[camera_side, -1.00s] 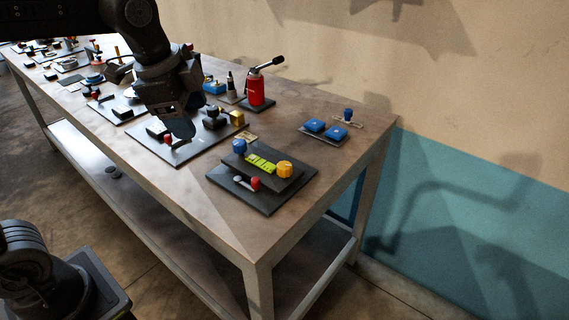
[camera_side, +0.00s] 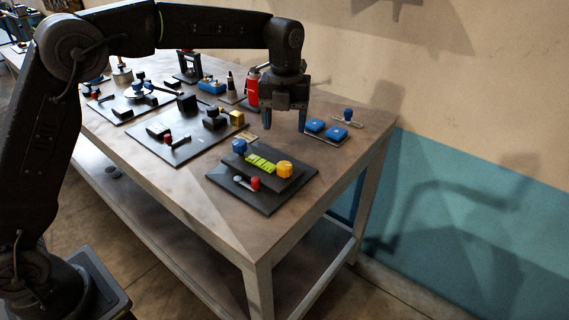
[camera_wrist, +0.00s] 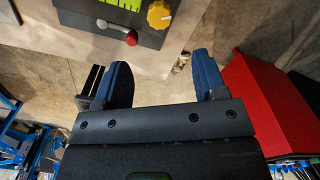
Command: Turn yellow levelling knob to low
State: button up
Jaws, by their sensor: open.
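The yellow knob (camera_side: 285,168) stands at the right end of a dark panel (camera_side: 268,206) near the table's front corner. It also shows at the top of the wrist view (camera_wrist: 159,14), with a ridged rim. A lime-green label (camera_side: 260,163) lies beside it, and a blue knob (camera_side: 239,147) stands at the panel's other end. A lever with a red tip (camera_side: 255,183) is in front. My gripper (camera_side: 285,124) is open and empty, pointing down above and behind the panel. Its two blue fingers (camera_wrist: 165,84) are apart from the knob. The knob's markings are too small to read.
A plate with blue blocks (camera_side: 325,138) lies close to the gripper's right. A red cylinder (camera_side: 252,90) stands just behind its left side. Another dark panel with levers (camera_side: 165,155) lies left. The table's front corner is bare.

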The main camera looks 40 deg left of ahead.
aim_at(284, 165)
notch_tip(284, 165, down, 12)
jog(key=shift+r, duration=0.1)
dwell(0.4)
jog(key=c, duration=0.9)
